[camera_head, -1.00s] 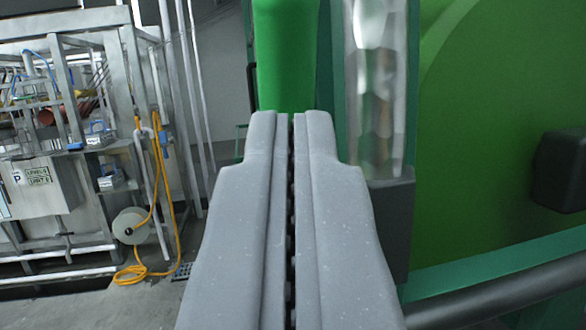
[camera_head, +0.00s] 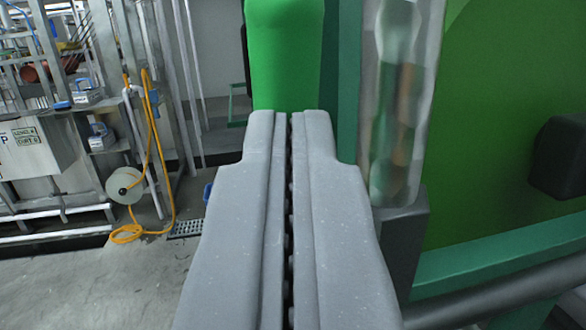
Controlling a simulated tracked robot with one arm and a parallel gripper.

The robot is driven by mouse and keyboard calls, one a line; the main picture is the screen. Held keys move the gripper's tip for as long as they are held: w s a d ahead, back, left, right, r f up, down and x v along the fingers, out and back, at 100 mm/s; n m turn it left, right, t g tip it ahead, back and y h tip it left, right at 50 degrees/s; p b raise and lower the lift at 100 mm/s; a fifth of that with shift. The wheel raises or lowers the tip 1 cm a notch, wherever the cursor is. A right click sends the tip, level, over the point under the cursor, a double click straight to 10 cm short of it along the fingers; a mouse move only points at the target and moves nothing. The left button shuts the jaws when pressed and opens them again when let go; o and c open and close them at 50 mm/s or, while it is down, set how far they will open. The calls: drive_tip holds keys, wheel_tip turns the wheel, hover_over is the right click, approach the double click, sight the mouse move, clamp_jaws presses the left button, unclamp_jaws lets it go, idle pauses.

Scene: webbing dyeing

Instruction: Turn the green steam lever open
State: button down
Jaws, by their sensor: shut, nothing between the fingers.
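The green lever (camera_head: 285,55) is a thick, rounded, bright green bar that hangs down from the top of the view, just beyond my fingertips. Its lower end is hidden behind them. My gripper (camera_head: 290,115) is shut and empty, pointing forward with its tips overlapping the lever's lower part in the picture. I cannot tell whether the tips touch it.
A clear tube (camera_head: 395,110) in a dark grey base (camera_head: 400,240) stands close on the right, before a green machine (camera_head: 490,120) with a black block (camera_head: 562,158). A grey pipe (camera_head: 500,297) crosses lower right. A metal frame rack (camera_head: 60,130) and orange hose (camera_head: 150,150) are left.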

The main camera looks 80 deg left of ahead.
drive_tip(key=a+h+p, duration=0.1)
drive_tip(key=p, duration=0.2)
drive_tip(key=a+r+h+p, duration=0.1)
drive_tip(key=p, duration=0.3)
drive_tip(key=shift+w+r+n+g+h, duration=0.1)
drive_tip(key=shift+r+n+g+h, duration=0.2)
drive_tip(key=shift+n, duration=0.1)
drive_tip(key=shift+f, duration=0.1)
